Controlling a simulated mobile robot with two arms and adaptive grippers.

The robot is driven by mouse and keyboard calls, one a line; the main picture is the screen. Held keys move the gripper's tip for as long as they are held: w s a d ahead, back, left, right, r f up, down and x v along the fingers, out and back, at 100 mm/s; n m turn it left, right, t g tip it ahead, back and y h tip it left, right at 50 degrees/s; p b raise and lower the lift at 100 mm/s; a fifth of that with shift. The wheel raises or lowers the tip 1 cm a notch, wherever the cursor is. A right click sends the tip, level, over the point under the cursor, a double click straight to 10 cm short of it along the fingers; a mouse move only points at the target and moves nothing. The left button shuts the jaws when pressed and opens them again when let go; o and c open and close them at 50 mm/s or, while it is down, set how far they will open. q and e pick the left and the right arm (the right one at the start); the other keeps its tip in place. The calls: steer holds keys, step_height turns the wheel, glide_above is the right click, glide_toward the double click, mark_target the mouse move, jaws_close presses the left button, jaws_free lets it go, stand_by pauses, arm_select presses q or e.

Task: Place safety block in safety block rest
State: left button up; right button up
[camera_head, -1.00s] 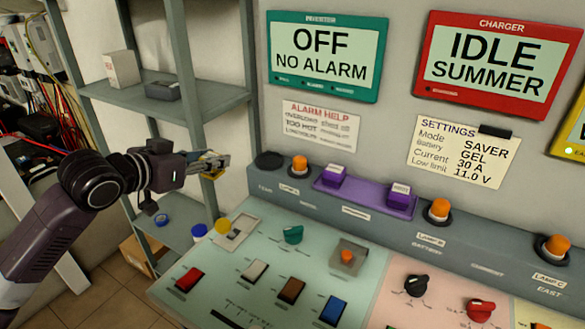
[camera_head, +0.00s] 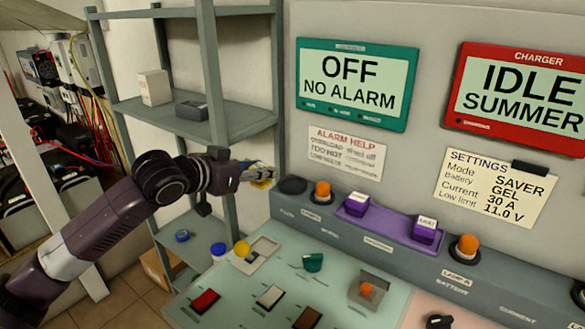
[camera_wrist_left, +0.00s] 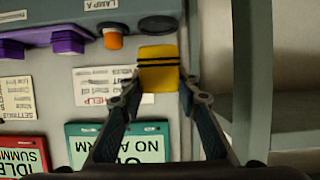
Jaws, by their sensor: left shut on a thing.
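The safety block is yellow with dark bands. In the left wrist view the block (camera_wrist_left: 158,70) sits between the two fingertips of my left gripper (camera_wrist_left: 163,88), which is shut on it. In the head view my left gripper (camera_head: 262,174) is at the left end of the grey ledge, in front of the shelf post, and only a little yellow of the block (camera_head: 261,184) shows under the fingers. A pale plate (camera_head: 264,252) with a dark slot lies on the console's far left corner; I cannot tell whether it is the safety block rest. My right gripper is not in view.
The grey ledge carries a flat black disc (camera_head: 292,185), an orange lamp (camera_head: 322,192) and a purple tray (camera_head: 385,230) with two purple blocks. The green console (camera_head: 235,290) has switches and knobs. A shelf (camera_head: 205,118) stands behind my left arm.

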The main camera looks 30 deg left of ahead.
arm_select(q)
steer(key=w+p, duration=0.1)
steer(key=w, duration=0.3)
steer(key=w+d+p, duration=0.1)
steer(key=w, duration=0.3)
steer(key=w+d+p, duration=0.1)
steer(key=w+p, duration=0.1)
steer(key=w, duration=0.2)
steer(key=shift+w+r, duration=0.2)
step_height(320, 180, down, 3)
steer(key=shift+r, duration=0.15)
step_height(320, 180, down, 4)
steer(key=shift+s+r+p, duration=0.1)
steer(key=shift+r+p, duration=0.05)
steer(key=shift+p, duration=0.45)
steer(key=shift+f+p, duration=0.25)
steer(key=shift+p, duration=0.1)
steer(key=shift+w+f, duration=0.2)
steer(key=shift+f, duration=0.05)
steer(key=shift+f, duration=0.15)
steer(key=o, duration=1.2)
steer(key=shift+c, duration=0.2)
